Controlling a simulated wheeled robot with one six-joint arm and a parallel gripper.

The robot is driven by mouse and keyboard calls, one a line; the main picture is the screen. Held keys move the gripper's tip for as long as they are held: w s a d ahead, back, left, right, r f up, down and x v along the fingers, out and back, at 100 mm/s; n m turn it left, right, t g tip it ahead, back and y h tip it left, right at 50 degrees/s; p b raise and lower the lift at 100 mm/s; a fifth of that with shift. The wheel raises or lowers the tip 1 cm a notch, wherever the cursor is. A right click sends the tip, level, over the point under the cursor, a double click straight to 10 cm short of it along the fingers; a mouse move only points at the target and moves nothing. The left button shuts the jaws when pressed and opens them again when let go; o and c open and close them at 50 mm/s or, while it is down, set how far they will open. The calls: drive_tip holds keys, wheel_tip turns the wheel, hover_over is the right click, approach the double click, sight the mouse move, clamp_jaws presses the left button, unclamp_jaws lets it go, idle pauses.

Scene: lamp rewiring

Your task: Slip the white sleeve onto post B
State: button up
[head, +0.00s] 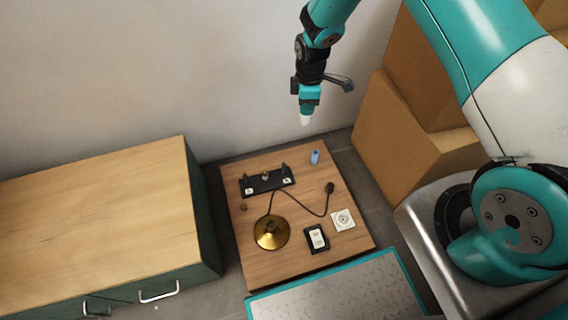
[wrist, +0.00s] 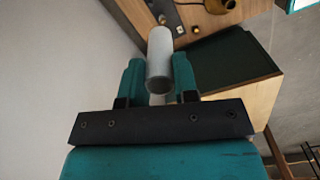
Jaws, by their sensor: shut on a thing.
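My gripper (head: 308,103) is shut on the white sleeve (head: 305,119), high above the table and apart from it. In the wrist view the white sleeve (wrist: 160,55) sticks out from between the teal fingers of my gripper (wrist: 158,82). A black base (head: 266,182) with a dark post (head: 247,178) at its left and another dark post (head: 284,169) at its right stands at the back of the wooden table. Each post has a small white label; the letters are too small to read, so I cannot tell which is post B.
A blue sleeve (head: 315,157) stands at the table's (head: 296,267) back right. A brass lamp base (head: 270,233) has a dark cord to a plug (head: 329,187). A white socket (head: 343,219) and a black-framed switch (head: 317,238) lie in front. A wooden cabinet (head: 100,220) is left, cardboard boxes (head: 395,135) right.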

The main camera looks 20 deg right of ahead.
sight(284, 163)
drive_tip(key=w+a+f+n+b, duration=0.1)
drive_tip(key=w+f+n+b, duration=0.1)
drive_tip(key=f+b, duration=0.6)
drive_tip(key=w+a+f+n+b, duration=0.2)
drive_tip(key=f+n+b, duration=0.2)
drive_tip(key=f+b, duration=0.4)
drive_tip(key=w+a+f+n+b, duration=0.1)
drive_tip(key=w+f+n+b, duration=0.1)
drive_tip(key=f+b, duration=0.6)
drive_tip(key=shift+a+f+n, duration=0.2)
drive_tip(key=shift+f+n, duration=0.25)
drive_tip(key=shift+f, duration=0.55)
drive_tip(key=shift+a+f+n, duration=0.2)
drive_tip(key=shift+f+n, duration=0.25)
drive_tip(key=shift+f, duration=0.5)
wheel_tip(284, 163, down, 8)
drive_tip(key=b, duration=0.6)
drive_tip(key=shift+r+b, duration=0.2)
drive_tip(key=shift+b, duration=0.15)
drive_tip(key=shift+f+b, duration=0.35)
drive_tip(key=shift+f, duration=0.55)
drive_tip(key=shift+w+d, duration=0.1)
drive_tip(key=shift+f, duration=0.1)
drive_tip(key=o, duration=1)
drive_tip(key=shift+c, duration=0.2)
